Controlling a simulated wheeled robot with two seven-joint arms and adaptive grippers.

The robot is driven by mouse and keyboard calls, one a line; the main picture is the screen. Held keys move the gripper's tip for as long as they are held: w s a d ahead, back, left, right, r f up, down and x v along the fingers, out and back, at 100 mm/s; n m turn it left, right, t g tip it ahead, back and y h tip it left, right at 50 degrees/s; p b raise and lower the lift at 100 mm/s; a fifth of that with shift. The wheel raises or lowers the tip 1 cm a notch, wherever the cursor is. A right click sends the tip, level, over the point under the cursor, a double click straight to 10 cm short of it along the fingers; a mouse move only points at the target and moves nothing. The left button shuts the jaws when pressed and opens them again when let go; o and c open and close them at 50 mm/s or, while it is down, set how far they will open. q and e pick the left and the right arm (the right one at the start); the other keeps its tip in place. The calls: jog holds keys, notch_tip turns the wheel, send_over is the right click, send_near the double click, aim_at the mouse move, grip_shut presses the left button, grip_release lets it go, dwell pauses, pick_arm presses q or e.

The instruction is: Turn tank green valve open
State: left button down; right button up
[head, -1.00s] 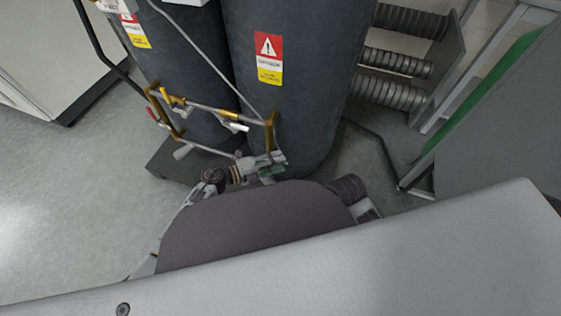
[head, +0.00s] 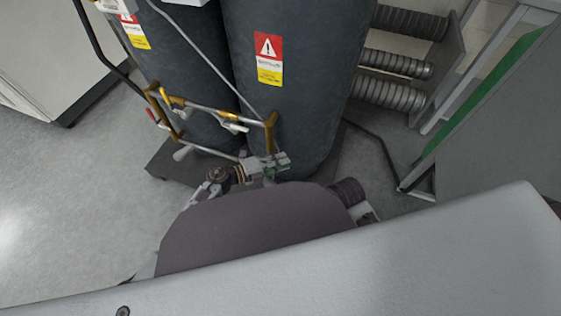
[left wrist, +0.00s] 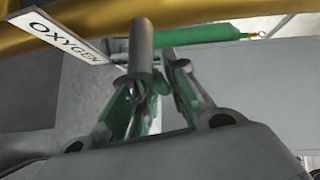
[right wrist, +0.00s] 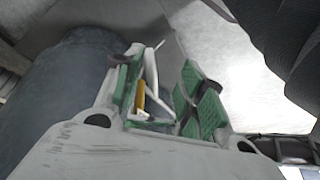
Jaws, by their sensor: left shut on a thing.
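Two dark tanks (head: 295,115) stand ahead, with gold and silver piping across their fronts. In the head view my left gripper (head: 274,166) is low at the foot of the right tank, by the lower end of the piping. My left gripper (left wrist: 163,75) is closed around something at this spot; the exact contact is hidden. My right gripper (right wrist: 165,95) shows its green-padded fingers apart, with nothing held between them.
A white sign reading OXYGEN (left wrist: 62,38) is beside the stub. White lever handles (head: 233,127) stick out from the piping. Several ribbed cylinders (head: 393,63) are at the back right, near a grey-green panel (head: 490,95). Open floor (head: 70,200) is at left.

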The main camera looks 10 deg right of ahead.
jog(key=shift+d, duration=0.1)
jog(key=shift+w+f, duration=0.1)
dwell(0.3)
pick_arm(q)
jog(key=shift+r+n+h+b, duration=0.3)
jog(key=shift+n+h+b, duration=0.3)
jog(key=shift+n+h, duration=0.1)
jog(key=shift+a+r+n+h+b, duration=0.1)
jog(key=shift+r+n+h+b, duration=0.15)
jog(key=shift+n+h+b, duration=0.15)
jog(key=shift+w+a+r+n+t+h+b, duration=0.2)
jog(key=shift+r+n+t+h+b, duration=0.35)
jog(key=shift+n, duration=0.3)
jog(key=shift+w+a+r+n+t+h+b, duration=0.15)
jog(key=shift+r+n+t+h+b, duration=0.25)
jog(key=shift+n+h, duration=0.35)
pick_arm(e)
notch_tip(320, 180, down, 8)
jog(key=a+t+y, duration=0.1)
jog(key=a, duration=0.1)
jog(key=shift+w+a+m+t, duration=0.15)
jog(key=shift+w+m+t, duration=0.15)
pick_arm(q)
jog(key=shift+s, duration=0.1)
pick_arm(e)
jog(key=shift+f, duration=0.1)
pick_arm(q)
jog(key=c, duration=1.4)
grip_release()
